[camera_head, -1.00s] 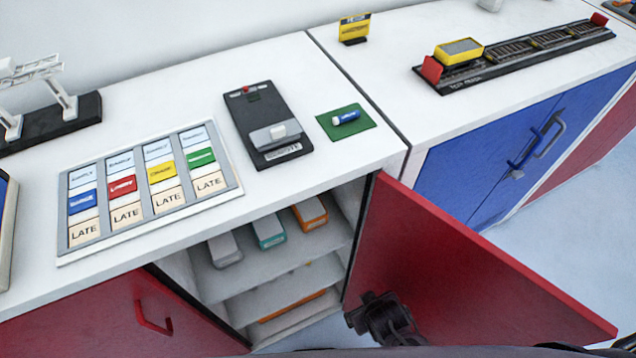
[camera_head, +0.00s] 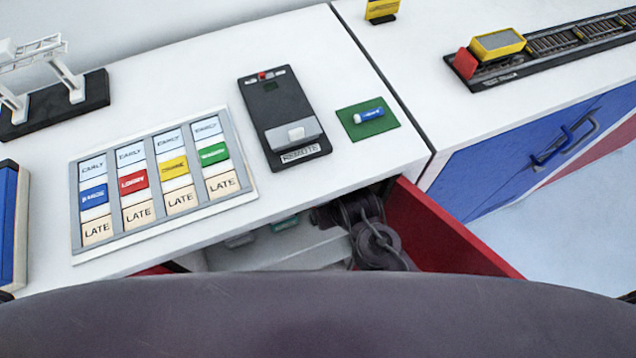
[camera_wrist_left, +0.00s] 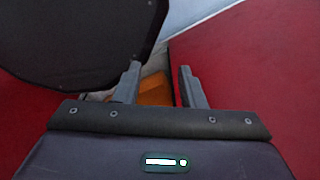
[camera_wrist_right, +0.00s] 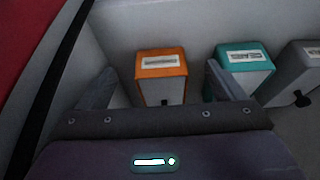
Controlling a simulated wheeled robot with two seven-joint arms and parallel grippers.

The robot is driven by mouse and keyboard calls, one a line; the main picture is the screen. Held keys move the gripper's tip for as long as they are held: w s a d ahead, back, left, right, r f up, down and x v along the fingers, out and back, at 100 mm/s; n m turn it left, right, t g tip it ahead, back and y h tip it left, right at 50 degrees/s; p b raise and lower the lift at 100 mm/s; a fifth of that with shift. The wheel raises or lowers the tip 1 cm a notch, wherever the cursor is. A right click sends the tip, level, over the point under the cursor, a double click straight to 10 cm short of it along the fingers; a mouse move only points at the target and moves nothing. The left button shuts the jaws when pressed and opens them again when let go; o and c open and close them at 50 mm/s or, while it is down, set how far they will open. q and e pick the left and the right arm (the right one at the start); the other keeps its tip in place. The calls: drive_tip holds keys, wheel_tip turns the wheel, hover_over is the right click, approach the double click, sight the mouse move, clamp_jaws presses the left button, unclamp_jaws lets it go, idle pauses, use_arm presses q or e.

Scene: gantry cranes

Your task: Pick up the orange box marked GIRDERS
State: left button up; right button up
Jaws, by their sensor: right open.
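In the right wrist view an orange box (camera_wrist_right: 160,64) with a pale front and a white label on top stands in the cupboard. Its lettering is too small to read. My right gripper (camera_wrist_right: 158,70) is open, with its fingers on either side of the box in the picture; the box appears beyond the tips, with no visible contact. In the head view my dark arm (camera_head: 375,240) reaches into the cupboard and hides the orange box. My left gripper (camera_wrist_left: 157,70) is open and empty between red panels. An orange surface (camera_wrist_left: 155,90) shows beyond its fingers.
A teal box (camera_wrist_right: 243,64) and a grey box (camera_wrist_right: 295,70) stand to the right of the orange one on the shelf. The open red door (camera_head: 440,235) is right of the arm. The white countertop (camera_head: 330,180) overhangs the cupboard.

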drive_tip(key=w, duration=0.2)
drive_tip(key=w+a, duration=0.1)
drive_tip(key=w, duration=0.1)
drive_tip(key=w+a, duration=0.1)
drive_tip(key=w, duration=0.1)
drive_tip(key=shift+a+p, duration=0.25)
drive_tip(key=shift+p, duration=0.1)
drive_tip(key=shift+w+a, duration=0.15)
drive_tip(key=shift+w, duration=0.25)
drive_tip(key=x, duration=0.4)
drive_tip(key=shift+w+a, duration=0.1)
drive_tip(key=shift+w, duration=0.2)
drive_tip(key=shift+w+a+f, duration=0.1)
drive_tip(key=shift+w+f, duration=0.05)
drive_tip(key=shift+f, duration=0.35)
use_arm(q)
drive_tip(key=shift+w+r, duration=0.6)
drive_tip(key=shift+w, duration=0.05)
use_arm(e)
drive_tip(key=shift+c, duration=0.4)
drive_tip(key=c, duration=1.2)
use_arm(q)
drive_tip(key=shift+w, duration=0.15)
use_arm(e)
drive_tip(key=shift+r, duration=0.1)
drive_tip(key=shift+c, duration=0.4)
use_arm(q)
drive_tip(key=shift+r, duration=0.1)
